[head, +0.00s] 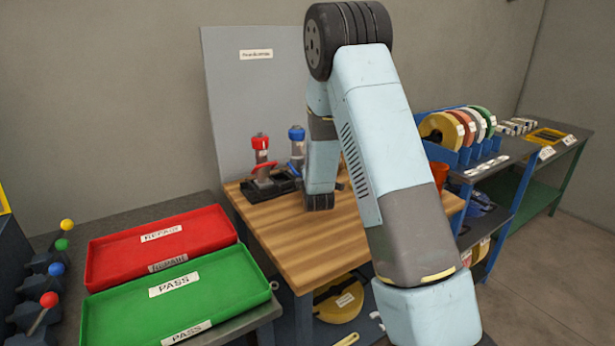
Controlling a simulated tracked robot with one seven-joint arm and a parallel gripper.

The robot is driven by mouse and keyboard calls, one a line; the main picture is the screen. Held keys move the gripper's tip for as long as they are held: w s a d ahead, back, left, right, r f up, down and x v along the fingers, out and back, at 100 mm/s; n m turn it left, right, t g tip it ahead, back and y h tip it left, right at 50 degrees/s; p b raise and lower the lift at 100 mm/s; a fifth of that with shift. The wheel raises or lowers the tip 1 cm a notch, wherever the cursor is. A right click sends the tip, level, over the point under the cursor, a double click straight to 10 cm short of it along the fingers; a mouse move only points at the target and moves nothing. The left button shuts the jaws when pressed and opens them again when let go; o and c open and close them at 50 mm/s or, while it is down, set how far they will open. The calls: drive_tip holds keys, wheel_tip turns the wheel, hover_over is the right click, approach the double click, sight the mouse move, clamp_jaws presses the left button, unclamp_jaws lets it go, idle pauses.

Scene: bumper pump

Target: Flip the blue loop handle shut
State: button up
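On the wooden bench top (275,235) stands a fixture with a blue cap (297,133), left of my arm. Its lower part is partly hidden by my arm and by the neighbouring red-capped fixture (261,145). My arm reaches over the bench from the lower right and bends down beside the blue-capped fixture. My gripper is hidden behind my own arm links, so its fingers do not show.
A red tray (105,275) and a green PASS tray (100,325) lie on a grey table at left. Ball-topped levers (48,300) stand at far left. A grey panel (240,110) rises behind the bench. A blue rack with coloured reels (441,128) stands at right.

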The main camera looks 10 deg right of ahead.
drive_tip(key=shift+c, duration=0.5)
clamp_jaws()
idle(0.8)
